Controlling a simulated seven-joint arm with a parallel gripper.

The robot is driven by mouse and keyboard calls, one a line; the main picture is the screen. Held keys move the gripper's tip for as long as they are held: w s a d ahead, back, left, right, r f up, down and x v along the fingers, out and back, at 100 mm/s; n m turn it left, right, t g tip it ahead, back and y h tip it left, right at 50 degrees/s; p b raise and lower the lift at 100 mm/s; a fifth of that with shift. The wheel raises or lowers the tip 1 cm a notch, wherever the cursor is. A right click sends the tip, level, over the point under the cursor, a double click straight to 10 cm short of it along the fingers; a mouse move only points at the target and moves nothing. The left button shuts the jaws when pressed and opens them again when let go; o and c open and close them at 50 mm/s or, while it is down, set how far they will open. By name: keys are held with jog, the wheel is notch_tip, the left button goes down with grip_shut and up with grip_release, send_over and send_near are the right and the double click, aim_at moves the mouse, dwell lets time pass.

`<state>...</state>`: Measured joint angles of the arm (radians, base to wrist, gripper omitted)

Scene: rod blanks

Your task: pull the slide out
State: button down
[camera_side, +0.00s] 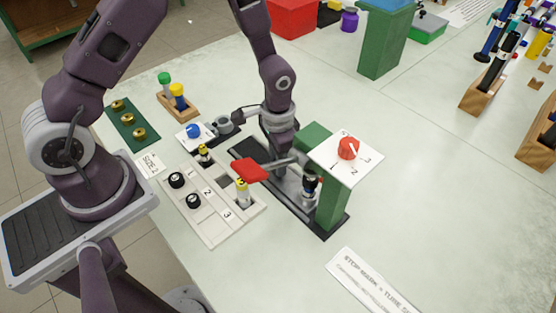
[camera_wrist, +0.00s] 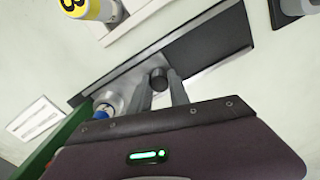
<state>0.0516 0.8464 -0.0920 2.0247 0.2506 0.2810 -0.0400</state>
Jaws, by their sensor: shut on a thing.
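The slide's dark round knob (camera_wrist: 158,78) sits between my gripper's two fingertips (camera_wrist: 161,85) in the wrist view, over a dark track plate. In the side view my gripper (camera_side: 285,163) points down over the dark base plate (camera_side: 246,153), and the knob is hidden there. My gripper is shut on the knob. A lever with a flat red handle (camera_side: 250,170) lies in front of my fingers in the side view. How far the slide is out cannot be told.
A green post (camera_side: 330,205) carries a white plate with a red dial (camera_side: 348,148), close right of my gripper. A pale numbered rack (camera_side: 215,218) with black-topped and yellow-banded pieces stands to the left. A blue knob (camera_side: 194,131) is behind it. The right front table is mostly clear.

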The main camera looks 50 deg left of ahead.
dwell(0.6)
jog(key=a, duration=1.1)
jog(key=shift+a, duration=0.3)
jog(key=c, duration=1.2)
grip_release()
jog(key=shift+c, duration=0.2)
notch_tip(320, 180, up, 7)
jog(key=shift+r, duration=0.15)
